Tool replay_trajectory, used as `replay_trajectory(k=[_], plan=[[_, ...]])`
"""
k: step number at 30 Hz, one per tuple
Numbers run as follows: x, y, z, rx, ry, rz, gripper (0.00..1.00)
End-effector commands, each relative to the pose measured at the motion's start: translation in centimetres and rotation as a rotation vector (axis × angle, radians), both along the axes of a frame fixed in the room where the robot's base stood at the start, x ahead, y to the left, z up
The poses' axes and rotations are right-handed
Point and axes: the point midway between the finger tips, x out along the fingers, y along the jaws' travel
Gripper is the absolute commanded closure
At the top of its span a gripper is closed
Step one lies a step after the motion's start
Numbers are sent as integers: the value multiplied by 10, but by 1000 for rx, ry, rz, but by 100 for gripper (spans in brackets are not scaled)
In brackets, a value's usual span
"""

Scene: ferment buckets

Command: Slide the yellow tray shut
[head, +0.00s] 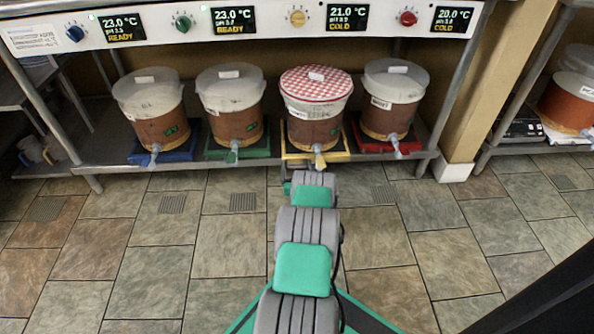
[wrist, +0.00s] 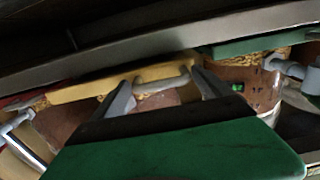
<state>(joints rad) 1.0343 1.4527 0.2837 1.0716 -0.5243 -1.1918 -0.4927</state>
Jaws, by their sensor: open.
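The yellow tray (head: 341,153) sits on the low shelf under the bucket with the red checkered cover (head: 316,84). In the wrist view the yellow tray's front (wrist: 88,91) runs across the upper middle, with a pale handle (wrist: 160,83) on it. My gripper (wrist: 164,77) is open, its two fingers spread on either side of the handle. I cannot tell whether they touch it. In the head view my arm reaches to the tray's front and hides part of it and the fingers.
A green tray (head: 262,148) is left of the yellow one and a red tray (head: 370,143) right; a blue tray (head: 180,155) is farther left. Each bears a bucket with a spout. A shelf post (head: 440,130) stands at right. The tiled floor in front is clear.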

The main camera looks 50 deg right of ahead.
Motion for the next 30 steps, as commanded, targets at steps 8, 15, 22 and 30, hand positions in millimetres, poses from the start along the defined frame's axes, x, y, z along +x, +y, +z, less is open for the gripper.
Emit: replay_trajectory(k=[8, 15, 22, 30], plan=[[2, -5, 1, 1, 1, -3, 12], [1, -4, 1, 1, 1, -3, 30], [0, -5, 0, 1, 1, -5, 49], [-1, -6, 0, 0, 1, -7, 71]])
